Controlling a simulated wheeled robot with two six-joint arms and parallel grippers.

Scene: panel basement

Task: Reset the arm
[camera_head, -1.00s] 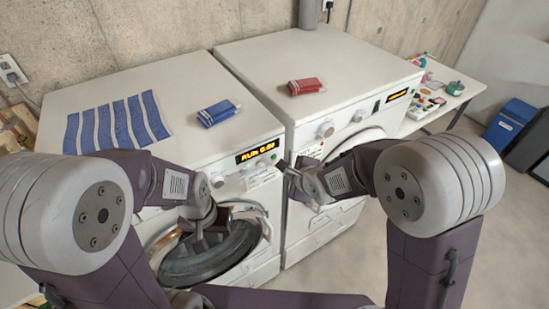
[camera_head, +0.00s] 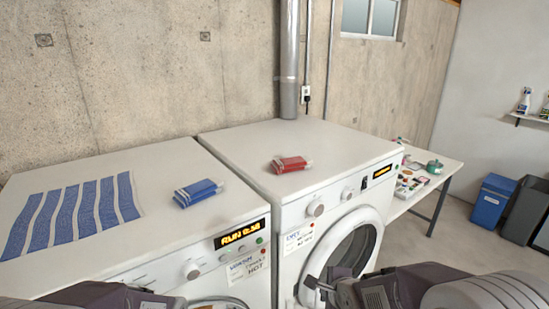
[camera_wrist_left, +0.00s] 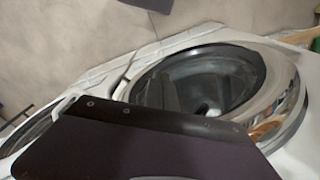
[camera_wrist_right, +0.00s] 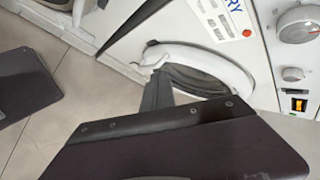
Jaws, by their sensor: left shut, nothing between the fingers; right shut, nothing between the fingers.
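My right gripper (camera_head: 312,283) is shut and empty in the head view, low in front of the right machine's round door (camera_head: 352,250). It also shows as a dark grey finger shape (camera_wrist_right: 158,92) in the right wrist view, before that machine's white front. My left gripper is below the head view's edge, where only part of my left arm shows. In the left wrist view its dark fingers (camera_wrist_left: 166,92) are shut and empty, in front of a round chrome-rimmed door (camera_wrist_left: 285,95). Neither gripper visibly holds anything.
A cluttered side table (camera_head: 450,168) and blue bin (camera_head: 492,200) stand right.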

